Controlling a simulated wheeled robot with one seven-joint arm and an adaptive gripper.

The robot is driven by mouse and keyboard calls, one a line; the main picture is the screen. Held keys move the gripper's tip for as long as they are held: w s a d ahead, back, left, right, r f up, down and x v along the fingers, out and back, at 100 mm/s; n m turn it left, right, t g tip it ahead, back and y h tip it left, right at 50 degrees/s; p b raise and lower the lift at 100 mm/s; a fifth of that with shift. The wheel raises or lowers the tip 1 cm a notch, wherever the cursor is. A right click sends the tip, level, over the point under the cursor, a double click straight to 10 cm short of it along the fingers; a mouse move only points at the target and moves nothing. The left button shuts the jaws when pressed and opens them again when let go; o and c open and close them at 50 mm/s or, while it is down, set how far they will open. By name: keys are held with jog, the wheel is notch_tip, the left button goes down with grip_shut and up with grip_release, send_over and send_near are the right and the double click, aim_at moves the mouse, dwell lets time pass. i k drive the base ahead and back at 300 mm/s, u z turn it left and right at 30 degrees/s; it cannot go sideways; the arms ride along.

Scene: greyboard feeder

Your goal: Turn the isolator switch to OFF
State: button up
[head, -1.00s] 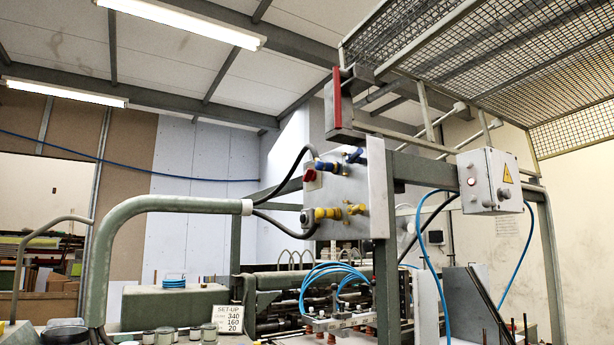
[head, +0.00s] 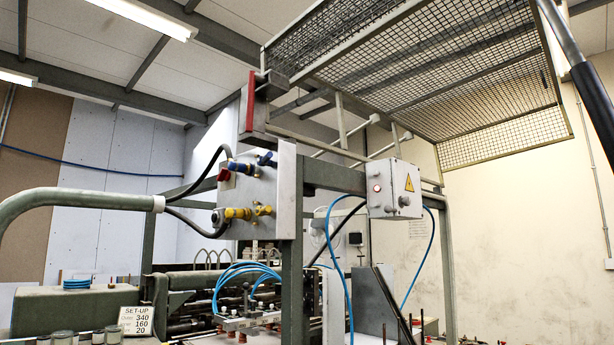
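A light grey electrical box (head: 394,188) with a yellow warning triangle (head: 409,183) hangs on the green machine frame, right of the picture's middle. A red lamp or button (head: 377,188) glows on its left part. A grey knob (head: 404,201) sits low on the box below the triangle. No label reading isolator or OFF is legible, so I cannot tell for certain which control is the isolator switch or how it is set. My gripper is not in view.
A grey panel (head: 262,190) with a red knob (head: 224,174), blue fittings and yellow valves (head: 238,213) stands left of the box. Blue hoses (head: 328,270) run below the box. A mesh guard (head: 470,80) overhangs at upper right. The beige wall (head: 520,230) on the right is bare.

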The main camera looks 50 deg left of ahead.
aim_at(224, 174)
jog(key=z, duration=1.1)
jog(key=k, duration=1.55)
jog(key=u, duration=1.45)
